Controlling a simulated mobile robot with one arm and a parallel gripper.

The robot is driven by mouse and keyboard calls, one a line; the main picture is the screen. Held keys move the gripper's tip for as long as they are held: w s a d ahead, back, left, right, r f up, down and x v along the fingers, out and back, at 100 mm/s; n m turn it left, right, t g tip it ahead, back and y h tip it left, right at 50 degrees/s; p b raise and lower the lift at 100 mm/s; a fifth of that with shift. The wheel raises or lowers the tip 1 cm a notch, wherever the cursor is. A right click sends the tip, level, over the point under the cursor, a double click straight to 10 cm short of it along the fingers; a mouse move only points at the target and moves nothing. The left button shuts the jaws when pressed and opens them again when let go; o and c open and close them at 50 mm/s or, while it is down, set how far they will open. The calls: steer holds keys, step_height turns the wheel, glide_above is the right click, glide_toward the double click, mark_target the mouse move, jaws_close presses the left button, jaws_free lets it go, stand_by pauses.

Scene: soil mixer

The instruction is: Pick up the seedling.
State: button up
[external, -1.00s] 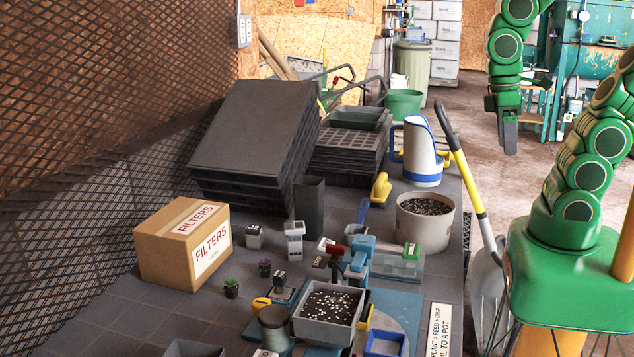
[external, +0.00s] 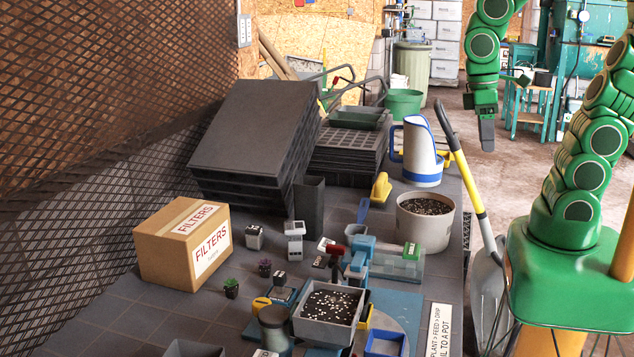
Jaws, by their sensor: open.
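A small green seedling (external: 231,288) stands upright in a dark pot on the left part of the grey bench. A second small plant with purple leaves (external: 264,267) stands just behind it to the right. Which of the two the task means I cannot tell. My gripper (external: 487,143) hangs pointing down at the upper right, well apart from both plants. It is open, with nothing seen in it; its fingers show small and edge-on.
A box marked FILTERS (external: 185,244) stands left of the plants. A grey soil tray (external: 329,328) and blue mixer parts (external: 357,258) lie to their right. A soil pot (external: 426,222), a white-blue jug (external: 421,150) and a yellow-handled shovel (external: 470,187) stand toward my arm.

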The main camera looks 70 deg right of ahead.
steer(key=w+a+f, duration=0.1)
steer(key=w+a, duration=0.1)
steer(key=w, duration=1.4)
steer(key=n+t, duration=0.2)
glide_above(265, 261)
steer(key=f, duration=2.1)
steer(key=shift+s+d, duration=0.25)
steer(key=shift+d, duration=0.05)
steer(key=shift+w+a+f, duration=0.15)
steer(key=shift+f, duration=0.25)
steer(key=shift+w+a+f, duration=0.15)
steer(key=shift+f, duration=3.85)
jaws_close()
